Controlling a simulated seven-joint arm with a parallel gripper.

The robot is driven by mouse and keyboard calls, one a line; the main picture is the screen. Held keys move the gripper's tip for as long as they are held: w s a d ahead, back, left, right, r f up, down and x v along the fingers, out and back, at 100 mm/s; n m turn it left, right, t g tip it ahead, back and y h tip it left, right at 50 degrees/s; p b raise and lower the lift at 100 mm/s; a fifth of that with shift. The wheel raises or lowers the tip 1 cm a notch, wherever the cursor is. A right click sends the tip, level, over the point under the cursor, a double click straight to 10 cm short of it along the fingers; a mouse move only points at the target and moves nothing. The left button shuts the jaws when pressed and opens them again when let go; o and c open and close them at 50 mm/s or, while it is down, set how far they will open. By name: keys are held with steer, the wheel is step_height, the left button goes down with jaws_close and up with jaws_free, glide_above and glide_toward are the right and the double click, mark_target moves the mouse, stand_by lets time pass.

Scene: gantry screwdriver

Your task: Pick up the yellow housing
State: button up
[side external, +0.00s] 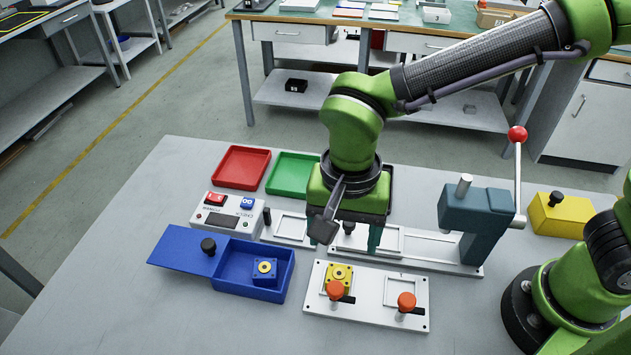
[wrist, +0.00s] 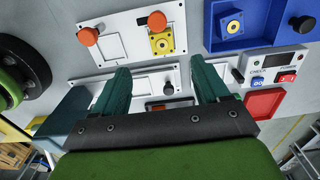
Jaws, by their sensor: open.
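The yellow housing (side external: 340,273) is a small square part with a round centre. It sits in the left square nest of the white two-nest plate (side external: 366,312), behind an orange-red knob (side external: 335,290). In the wrist view the housing (wrist: 162,44) shows above the gap between my fingers, near the top middle. My gripper (side external: 353,240) is open and empty, pointing down over the plates behind the housing. In the wrist view its two dark green fingers (wrist: 161,68) stand wide apart, with no part between them.
A blue bin (side external: 240,281) holding a blue part (side external: 264,269) stands left of the white plate. A teal press (side external: 474,222) with a red-balled lever (side external: 517,134) rises on the right. A yellow box (side external: 561,215) lies beyond it. Red (side external: 241,168) and green (side external: 292,173) trays lie behind.

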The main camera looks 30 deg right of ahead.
glide_above(339, 273)
steer(key=f, duration=0.6)
steer(key=shift+s+a+f, duration=0.2)
steer(key=shift+s+f, duration=0.15)
steer(key=shift+s, duration=0.05)
steer(key=f, duration=0.4)
steer(key=shift+w+d, duration=0.25)
steer(key=shift+w, duration=0.15)
steer(key=shift+f, duration=0.65)
steer(key=c, duration=1.2)
steer(key=shift+r, duration=0.15)
